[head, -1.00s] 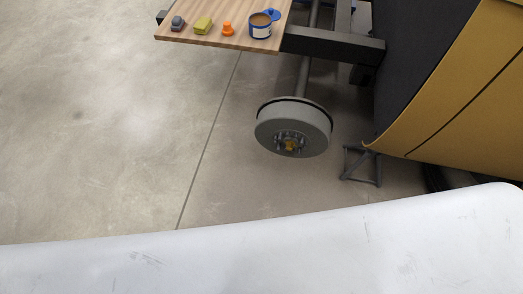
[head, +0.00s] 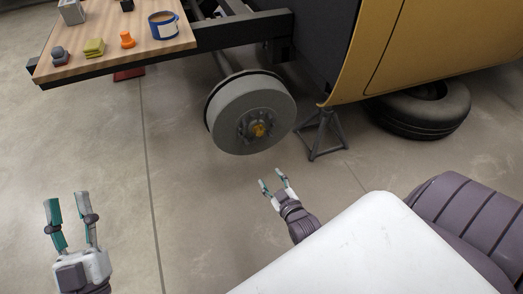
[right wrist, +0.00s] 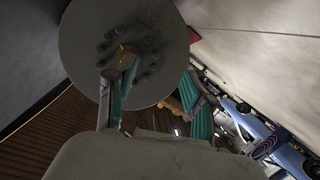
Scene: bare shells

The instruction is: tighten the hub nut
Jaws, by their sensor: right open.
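The hub nut (head: 258,129) is a small yellow piece at the centre of the grey wheel drum (head: 228,110), with studs around it. In the right wrist view the drum (right wrist: 80,40) fills the upper left, and a fingertip partly covers the nut (right wrist: 124,52). My right gripper (head: 272,180) is open and empty, below and a little right of the drum, apart from it in the head view. My left gripper (head: 67,203) is open and empty over the floor at the lower left, its fingers pointing up the picture.
A wooden table (head: 115,56) at upper left bears a blue cup (head: 164,27), an orange piece (head: 127,40), a yellow-green block (head: 94,47) and other small things. The floor between my grippers is clear.

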